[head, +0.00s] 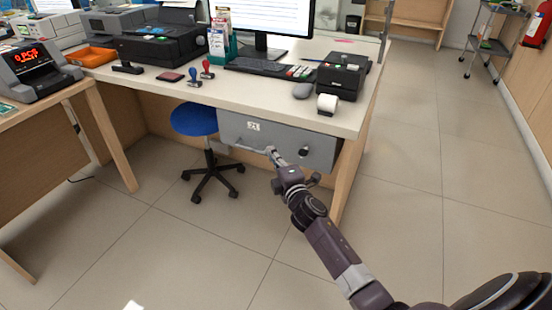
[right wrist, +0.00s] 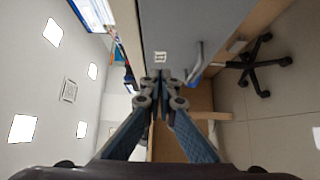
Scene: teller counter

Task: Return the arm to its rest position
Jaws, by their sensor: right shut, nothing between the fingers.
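My right arm reaches in from the lower right of the head view. Its gripper (head: 271,152) is in front of the grey drawer front (head: 285,137) under the counter, beside the drawer's bar handle (head: 238,148). In the right wrist view the fingers (right wrist: 163,76) are together and hold nothing. The drawer handle (right wrist: 195,65) shows to the right of the fingertips, apart from them in that picture. The drawer has a small white label (head: 253,126) and a round dark lock (head: 303,151). My left gripper is not in view.
The counter (head: 215,95) carries a monitor, a keyboard (head: 256,67), stamps and a black printer (head: 341,76). A blue stool (head: 194,119) stands left of the drawer. A cart (head: 490,45) is at the far right. The floor on the right is clear.

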